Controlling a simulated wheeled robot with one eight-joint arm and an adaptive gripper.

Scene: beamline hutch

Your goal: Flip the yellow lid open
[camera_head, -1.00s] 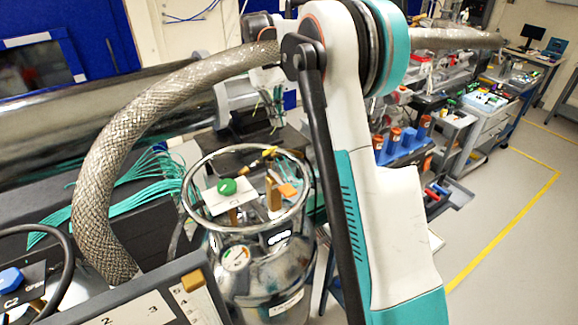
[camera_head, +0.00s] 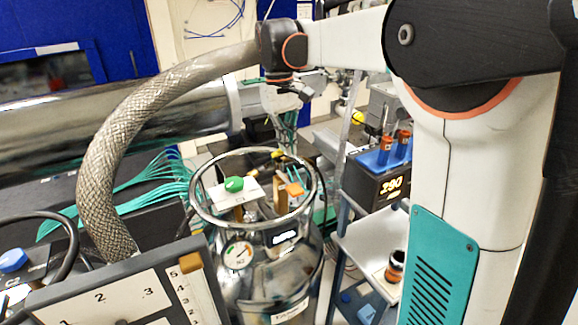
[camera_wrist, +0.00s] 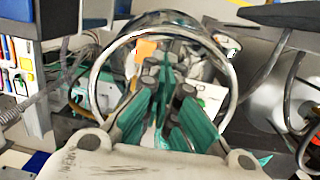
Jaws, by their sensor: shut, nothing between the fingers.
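I cannot make out a yellow lid for certain. A small yellow item (camera_head: 357,117) shows behind a metal pole in the head view, too small to identify. My gripper (camera_wrist: 172,62) is shut and empty in the wrist view, with its teal and dark fingers together. In that view the round metal ring of the steel dewar (camera_wrist: 230,70) lies beyond and around the fingers; I cannot tell the distance. The dewar (camera_head: 270,275) stands upright in the head view, with a green knob (camera_head: 234,184) on a white plate inside its ring. My wrist is above and behind it.
A thick braided hose (camera_head: 97,190) arches over the left side. A numbered panel (camera_head: 120,300) stands at the front left. A black box reading 290 (camera_head: 378,185) holds a blue rack. A grey shelf (camera_head: 360,240) lies right of the dewar.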

